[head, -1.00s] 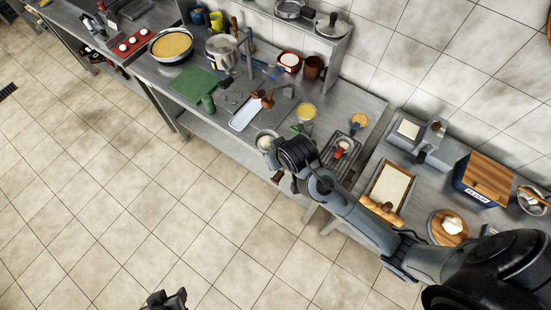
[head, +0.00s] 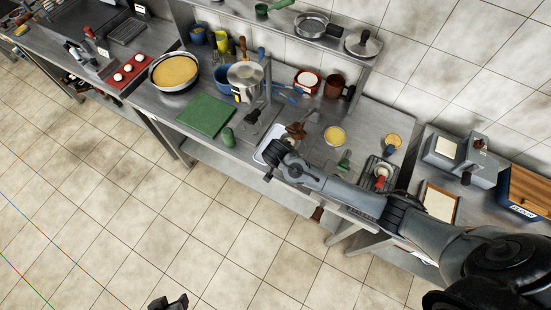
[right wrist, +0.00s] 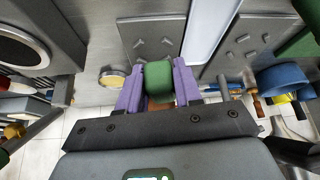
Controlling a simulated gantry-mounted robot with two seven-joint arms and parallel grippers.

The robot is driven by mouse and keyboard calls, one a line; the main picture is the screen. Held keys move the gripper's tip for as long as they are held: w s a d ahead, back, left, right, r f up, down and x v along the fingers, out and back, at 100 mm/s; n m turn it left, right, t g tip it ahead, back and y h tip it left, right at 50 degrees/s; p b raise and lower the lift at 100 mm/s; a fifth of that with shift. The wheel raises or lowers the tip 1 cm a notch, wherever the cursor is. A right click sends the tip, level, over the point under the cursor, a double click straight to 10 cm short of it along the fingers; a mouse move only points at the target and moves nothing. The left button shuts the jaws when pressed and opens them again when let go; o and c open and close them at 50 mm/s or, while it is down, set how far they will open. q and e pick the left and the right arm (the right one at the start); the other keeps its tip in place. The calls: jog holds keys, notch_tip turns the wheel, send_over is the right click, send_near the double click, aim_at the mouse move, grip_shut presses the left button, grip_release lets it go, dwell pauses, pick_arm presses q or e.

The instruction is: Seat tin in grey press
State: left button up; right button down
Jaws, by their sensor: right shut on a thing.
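My right gripper (right wrist: 158,88) has purple fingers shut on a green rounded piece (right wrist: 159,80). In the head view this gripper (head: 272,172) is over the counter's front edge, by the lower end of a white tray; the arm hides what it holds. A grey box-shaped machine (head: 441,165) with a pale square on top and a dark knob stands on the right-hand table; it may be the press. I cannot tell which thing is the tin. A dark part at the bottom edge, probably my left gripper (head: 168,303), is mostly cut off.
The white tray (head: 266,156) lies on the counter, with a yellow-filled dish (head: 335,135) to its right. A green board (head: 205,115), a blue bowl (head: 222,82) and a steel pot (head: 246,76) stand left. A shelf (head: 362,85) overhangs the back. The floor in front is clear.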

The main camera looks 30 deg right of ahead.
jog(key=shift+m, duration=0.9)
jog(key=d+f, duration=0.1)
jog(key=w+d+f+b, duration=0.1)
jog(key=w+d+f, duration=0.1)
jog(key=d, duration=0.1)
jog(key=shift+f, duration=0.2)
jog(key=shift+w+d+f+g+h, duration=0.1)
jog(key=shift+d+f+g+h, duration=0.15)
jog(key=shift+d+g+h, duration=0.1)
jog(key=shift+r, duration=0.1)
jog(key=shift+f+b, duration=0.7)
jog(key=shift+f, duration=1.15)
